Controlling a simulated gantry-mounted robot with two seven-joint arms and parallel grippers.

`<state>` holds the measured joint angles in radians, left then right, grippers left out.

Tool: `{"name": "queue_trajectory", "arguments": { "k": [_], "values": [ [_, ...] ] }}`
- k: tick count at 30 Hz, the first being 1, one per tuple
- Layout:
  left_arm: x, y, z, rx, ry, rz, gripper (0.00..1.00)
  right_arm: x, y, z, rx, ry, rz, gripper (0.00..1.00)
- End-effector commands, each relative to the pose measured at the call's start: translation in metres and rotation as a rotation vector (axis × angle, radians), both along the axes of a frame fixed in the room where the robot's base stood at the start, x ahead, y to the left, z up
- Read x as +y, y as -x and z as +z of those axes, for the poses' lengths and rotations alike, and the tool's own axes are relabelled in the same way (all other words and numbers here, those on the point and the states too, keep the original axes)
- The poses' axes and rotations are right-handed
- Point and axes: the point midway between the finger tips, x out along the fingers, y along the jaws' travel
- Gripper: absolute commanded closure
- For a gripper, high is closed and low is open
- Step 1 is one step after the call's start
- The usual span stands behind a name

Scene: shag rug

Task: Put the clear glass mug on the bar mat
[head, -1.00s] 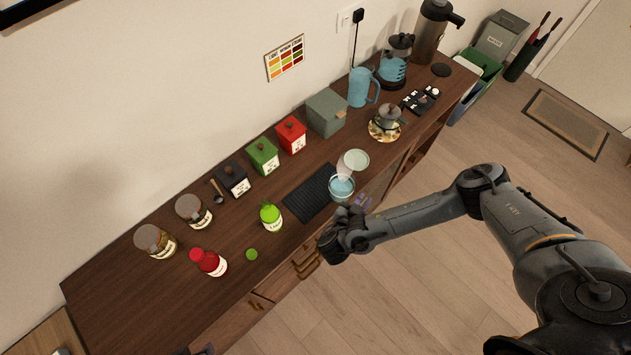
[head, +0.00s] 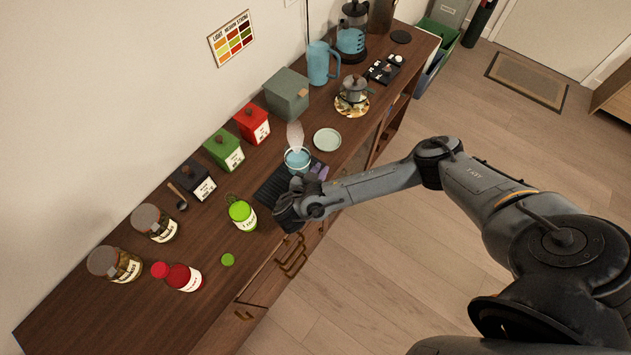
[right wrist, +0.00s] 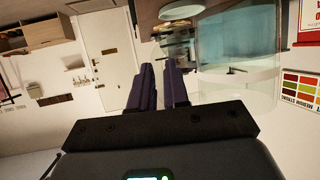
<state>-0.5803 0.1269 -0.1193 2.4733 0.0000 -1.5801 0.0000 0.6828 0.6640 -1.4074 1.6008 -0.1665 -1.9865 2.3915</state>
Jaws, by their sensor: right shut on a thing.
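The clear glass mug (head: 297,161) holds something blue, and a pale wisp rises above it. It is over the far right part of the black ribbed bar mat (head: 268,191); I cannot tell if its base touches the mat. My right gripper (head: 319,173) is at the mug's right side, its purple fingers shut on the mug. In the right wrist view, the mug's clear wall (right wrist: 238,75) is large beside the fingers (right wrist: 157,88); the gripped part is unclear. My right wrist hides part of the mat. My left gripper is not in view.
A pale round dish (head: 327,140) lies right of the mug. Green (head: 224,149) and red (head: 252,123) canisters stand behind. A moka pot (head: 353,91) is farther right.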

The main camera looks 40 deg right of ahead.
Motion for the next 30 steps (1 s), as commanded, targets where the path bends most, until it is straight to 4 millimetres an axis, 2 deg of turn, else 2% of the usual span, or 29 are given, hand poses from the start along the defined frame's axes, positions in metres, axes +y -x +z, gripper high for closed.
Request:
{"name": "queue_trajectory", "arguments": {
  "k": [3, 8, 18, 30],
  "values": [
    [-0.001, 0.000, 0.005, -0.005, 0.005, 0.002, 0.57, 0.003, -0.010, -0.001, -0.006, -0.002, -0.001, 1.00],
    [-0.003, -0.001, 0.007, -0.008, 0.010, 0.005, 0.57, 0.003, -0.014, -0.005, -0.004, 0.000, -0.002, 1.00],
    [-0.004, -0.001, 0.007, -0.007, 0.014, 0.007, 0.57, 0.004, -0.013, -0.041, -0.001, -0.001, -0.002, 1.00],
    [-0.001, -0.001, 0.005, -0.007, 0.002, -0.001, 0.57, 0.003, -0.013, -0.046, -0.003, -0.001, -0.002, 1.00]
  ]
}}
